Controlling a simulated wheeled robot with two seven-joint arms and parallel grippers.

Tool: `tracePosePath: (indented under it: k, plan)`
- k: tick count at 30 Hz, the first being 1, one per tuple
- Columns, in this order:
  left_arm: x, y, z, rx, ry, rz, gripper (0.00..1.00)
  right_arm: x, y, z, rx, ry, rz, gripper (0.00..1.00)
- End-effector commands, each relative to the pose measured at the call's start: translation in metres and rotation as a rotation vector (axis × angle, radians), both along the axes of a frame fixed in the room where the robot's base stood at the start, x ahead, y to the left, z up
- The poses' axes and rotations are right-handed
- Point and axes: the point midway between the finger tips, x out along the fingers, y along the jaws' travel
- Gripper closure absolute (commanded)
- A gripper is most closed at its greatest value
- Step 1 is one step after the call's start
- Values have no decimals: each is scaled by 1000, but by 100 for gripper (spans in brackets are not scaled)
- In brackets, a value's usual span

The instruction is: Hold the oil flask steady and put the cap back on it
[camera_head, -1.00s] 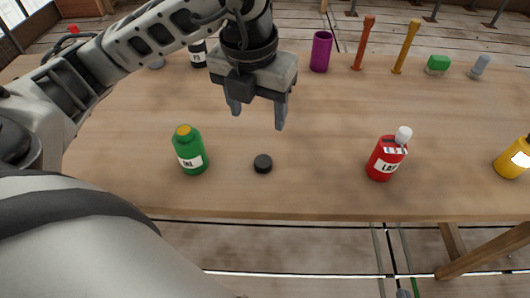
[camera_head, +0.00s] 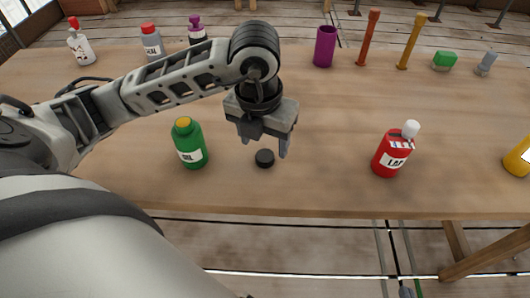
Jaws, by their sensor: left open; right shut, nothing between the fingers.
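The oil flask (camera_head: 190,145) is a green bottle with a white label, standing upright on the table's near left part. Its neck is uncapped and shows a yellow-orange top. The cap (camera_head: 264,159) is a small black disc lying flat on the table to the right of the flask. My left gripper (camera_head: 264,146) is open and points down just above and behind the cap, with its fingers spread to either side. I cannot tell how high the fingertips are. Nothing is between them. My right gripper is not in view.
A red bottle with a white top (camera_head: 391,153) stands to the right, and a yellow bottle (camera_head: 519,158) at the right edge. A purple cup (camera_head: 325,46), upright tools and small blocks stand along the back. Several bottles stand at the back left. The wood between cap and red bottle is clear.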

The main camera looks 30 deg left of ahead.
Motion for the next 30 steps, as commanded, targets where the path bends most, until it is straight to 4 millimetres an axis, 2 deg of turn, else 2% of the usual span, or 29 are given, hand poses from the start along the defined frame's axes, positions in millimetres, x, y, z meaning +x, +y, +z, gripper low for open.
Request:
tracePosePath:
  k: [5, 16, 28, 30]
  plan:
    - [0, 0, -2, 0, 2, 1, 39, 0, 0, 0, -2, 1, 0, 100]
    - [11, 6, -48, 1, 2, 1, 39, -1, -2, -1, -10, 4, 3, 100]
    - [12, 6, -51, 0, 1, 0, 39, -1, -2, -1, -9, 5, 4, 100]
    - [12, 6, -51, 0, 0, 0, 59, -1, -2, -1, -9, 5, 4, 100]
